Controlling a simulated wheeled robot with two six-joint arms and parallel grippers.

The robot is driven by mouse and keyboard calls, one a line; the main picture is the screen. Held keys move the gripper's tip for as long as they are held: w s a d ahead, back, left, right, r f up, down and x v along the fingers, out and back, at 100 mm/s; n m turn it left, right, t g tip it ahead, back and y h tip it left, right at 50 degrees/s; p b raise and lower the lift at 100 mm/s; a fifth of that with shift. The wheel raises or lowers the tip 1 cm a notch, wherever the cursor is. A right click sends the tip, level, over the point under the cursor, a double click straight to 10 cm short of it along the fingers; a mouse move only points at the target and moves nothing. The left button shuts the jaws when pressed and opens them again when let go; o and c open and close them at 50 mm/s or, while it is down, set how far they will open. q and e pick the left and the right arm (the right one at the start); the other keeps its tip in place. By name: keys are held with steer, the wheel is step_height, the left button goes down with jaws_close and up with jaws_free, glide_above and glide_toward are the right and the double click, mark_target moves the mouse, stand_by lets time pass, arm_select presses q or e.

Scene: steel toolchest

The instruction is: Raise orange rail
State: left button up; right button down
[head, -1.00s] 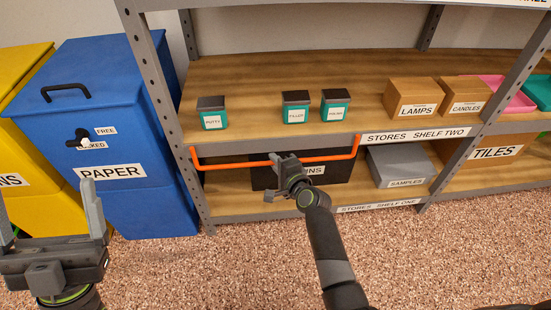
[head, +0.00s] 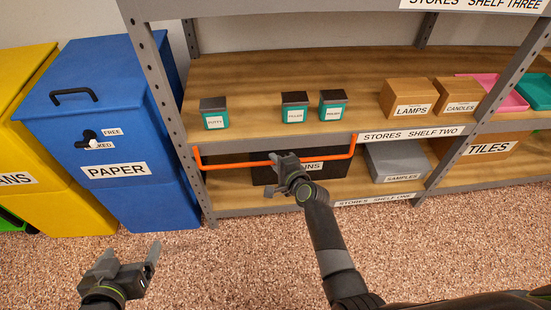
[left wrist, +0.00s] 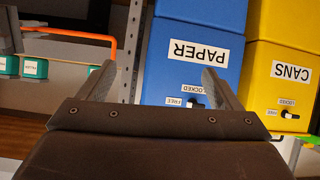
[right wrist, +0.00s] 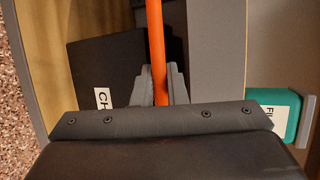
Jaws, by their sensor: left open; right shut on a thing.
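The orange rail (head: 235,166) runs across the front of the lower shelf opening, below shelf two, with its ends bent up to the shelf edge. It also shows in the left wrist view (left wrist: 75,35). My right gripper (head: 280,160) is shut on the rail near its middle; in the right wrist view the rail (right wrist: 155,45) passes between the fingers. My left gripper (head: 128,262) is open and empty, low over the floor in front of the blue bin, well apart from the rail.
Teal tins (head: 294,114) and brown boxes stand on shelf two. The blue paper bin (head: 110,130) and yellow bin (head: 60,190) stand left. The front floor is clear.

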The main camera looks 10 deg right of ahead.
steer(key=shift+s+p, duration=0.2)
steer(key=shift+p, duration=0.65)
arm_select(q)
steer(key=s+d+f+g+h, duration=0.2)
steer(key=s+d+f+g, duration=0.1)
steer(key=s+f+g, duration=0.55)
arm_select(e)
steer(key=shift+g, duration=0.3)
arm_select(q)
steer(key=s+a+f+g+y+p, duration=0.1)
steer(key=s+a+f+p, duration=0.2)
steer(key=s+f+p, duration=0.3)
steer(key=s+a+f+g+y+p, duration=0.1)
steer(key=s+a+f+p, duration=0.3)
steer(key=f, duration=0.9)
steer(key=s+p, duration=0.3)
steer(key=p, duration=0.1)
steer(key=shift+f+m+y+p, duration=0.25)
steer(key=shift+m+y+p, duration=0.05)
steer(key=shift+y, duration=0.1)
arm_select(e)
steer(key=s+g, duration=0.1)
steer(key=g, duration=0.1)
steer(key=s+r+m+g, duration=0.1)
steer(key=s+g, duration=0.1)
steer(key=shift+r+h, duration=0.15)
steer(key=shift+h, duration=0.25)
arm_select(q)
steer(key=shift+s, duration=0.15)
